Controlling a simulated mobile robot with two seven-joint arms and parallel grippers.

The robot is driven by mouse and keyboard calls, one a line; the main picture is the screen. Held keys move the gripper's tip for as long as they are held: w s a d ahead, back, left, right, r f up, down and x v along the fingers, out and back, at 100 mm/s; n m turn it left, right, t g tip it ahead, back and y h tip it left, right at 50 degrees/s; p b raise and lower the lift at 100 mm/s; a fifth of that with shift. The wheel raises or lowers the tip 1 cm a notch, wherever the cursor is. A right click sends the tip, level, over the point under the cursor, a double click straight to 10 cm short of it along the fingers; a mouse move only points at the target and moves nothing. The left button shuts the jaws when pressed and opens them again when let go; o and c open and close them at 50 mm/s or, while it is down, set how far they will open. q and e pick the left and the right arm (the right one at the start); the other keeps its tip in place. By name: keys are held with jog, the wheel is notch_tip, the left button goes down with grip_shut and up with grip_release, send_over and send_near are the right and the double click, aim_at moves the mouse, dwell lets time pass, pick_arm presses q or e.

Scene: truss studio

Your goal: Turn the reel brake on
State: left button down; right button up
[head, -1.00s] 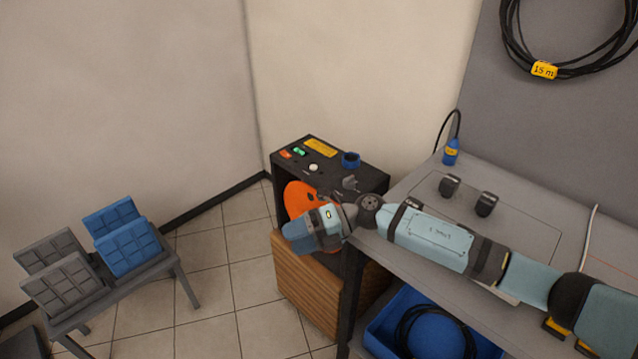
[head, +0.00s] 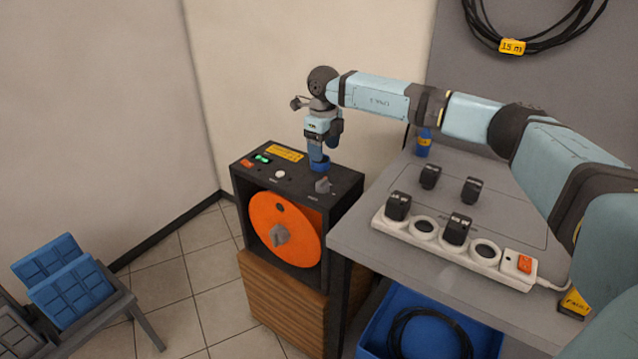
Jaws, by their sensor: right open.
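The cable reel unit is a black box (head: 244,186) with an orange reel (head: 262,228) in its open front. On its top are a grey knob or lever (head: 323,186) near the front right, a white round button (head: 280,174), an orange and a green element at the left, and a blue round fitting (head: 322,167) at the back right. The small labels are too small to read. My right gripper (head: 319,157) is open and points down right over the blue fitting, behind the grey knob. I cannot tell whether it touches the fitting. My left gripper is out of view.
The box stands on a wooden crate (head: 283,305). A grey table (head: 365,247) on the right carries a white power strip (head: 407,236) with black plugs, and a blue bin (head: 370,335) sits below. Blue panels (head: 70,295) lean on a rack at the left.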

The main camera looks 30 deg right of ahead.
aim_at(323, 180)
notch_tip(323, 180, down, 11)
jog(key=shift+b, duration=0.45)
jog(key=c, duration=0.9)
